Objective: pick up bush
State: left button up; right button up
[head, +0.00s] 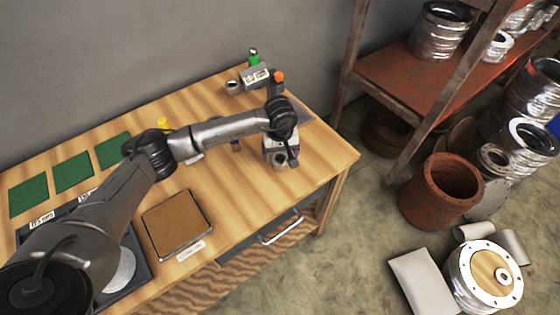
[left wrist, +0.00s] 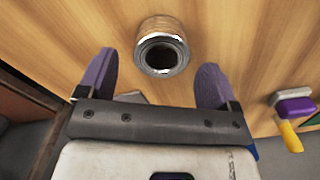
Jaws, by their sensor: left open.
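The bush (left wrist: 162,47) is a short, shiny metal cylinder with a dark round bore, on the wooden table in the left wrist view. It lies ahead of my left gripper (left wrist: 157,72), whose two purple fingers are spread wide on either side of its near end. The gripper is open, with nothing held between the fingers. In the head view, my left gripper (head: 279,150) points down over the right part of the table. A round metal ring shape (head: 280,159) shows at its lower end, probably the bush. My right gripper is not in view.
A grey device (head: 256,77) and a green-topped item (head: 254,57) stand at the table's back. A brown pad tray (head: 176,224) and green mats (head: 72,172) are further left. A rusty shelf (head: 410,80) stands right of the table. Table around the bush is mostly clear.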

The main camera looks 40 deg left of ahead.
aim_at(280, 159)
pick_arm(q)
notch_tip(280, 159, down, 4)
jog(key=shift+s+r+b, duration=0.1)
jog(key=shift+b, duration=0.2)
jog(key=c, duration=1.3)
